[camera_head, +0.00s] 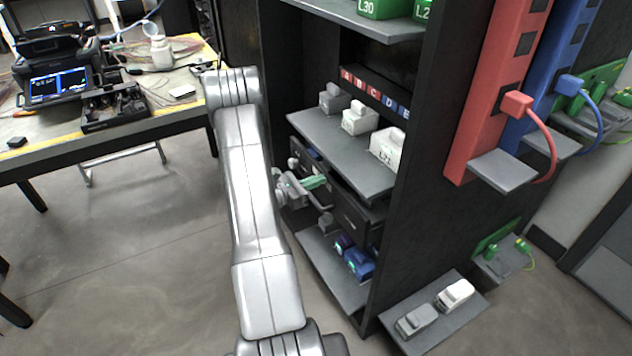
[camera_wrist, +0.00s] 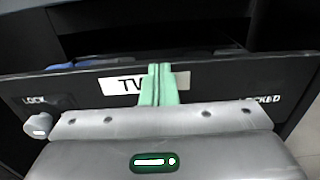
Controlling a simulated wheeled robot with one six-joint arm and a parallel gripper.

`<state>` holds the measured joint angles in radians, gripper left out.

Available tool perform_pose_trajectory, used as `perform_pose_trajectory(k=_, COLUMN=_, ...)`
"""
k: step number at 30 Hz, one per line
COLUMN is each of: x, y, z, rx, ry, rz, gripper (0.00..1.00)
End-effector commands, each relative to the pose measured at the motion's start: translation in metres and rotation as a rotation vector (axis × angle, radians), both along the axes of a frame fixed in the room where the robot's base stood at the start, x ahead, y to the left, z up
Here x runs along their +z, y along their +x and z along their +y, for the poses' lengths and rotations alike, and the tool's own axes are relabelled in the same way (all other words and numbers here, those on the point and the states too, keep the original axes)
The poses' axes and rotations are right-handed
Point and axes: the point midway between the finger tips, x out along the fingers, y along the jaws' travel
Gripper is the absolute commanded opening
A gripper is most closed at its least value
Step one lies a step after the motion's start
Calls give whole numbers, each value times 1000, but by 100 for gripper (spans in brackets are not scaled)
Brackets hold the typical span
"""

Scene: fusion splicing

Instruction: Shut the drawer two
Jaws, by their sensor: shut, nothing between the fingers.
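Drawer two (camera_wrist: 225,82) shows in the wrist view as a dark front panel with a white label (camera_wrist: 118,84), partly hidden by my fingers so that only its first letters read. The panel stands out from the cabinet, and an opening with something blue inside shows above its top edge, so the drawer is at least partly open. My gripper (camera_wrist: 160,70) has its green fingertips together and empty, in front of the label; I cannot tell whether they touch the panel. In the head view my gripper (camera_head: 318,182) is beside the drawers under the middle shelf.
The middle shelf (camera_head: 335,150) with white and grey blocks overhangs the drawers. Another dark drawer (camera_head: 348,212) is to the right. A lower shelf (camera_head: 325,262) holds blue blocks. A worktable (camera_head: 150,118) with devices is at left. The floor (camera_head: 130,250) between is clear.

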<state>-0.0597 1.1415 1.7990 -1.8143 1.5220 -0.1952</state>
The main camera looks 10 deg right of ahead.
Motion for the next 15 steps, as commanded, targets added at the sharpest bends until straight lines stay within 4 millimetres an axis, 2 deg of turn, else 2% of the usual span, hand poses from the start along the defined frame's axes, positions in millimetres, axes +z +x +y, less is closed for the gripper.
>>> perform_pose_trajectory(k=5, x=0, y=0, z=-1, rx=-1, ry=0, rz=0, gripper=0)
perform_pose_trajectory(k=8, x=-1, y=3, z=-10, rx=-3, ry=2, rz=-2, gripper=0)
perform_pose_trajectory(k=15, x=-2, y=17, z=-58, rx=-7, ry=2, rz=-3, gripper=0)
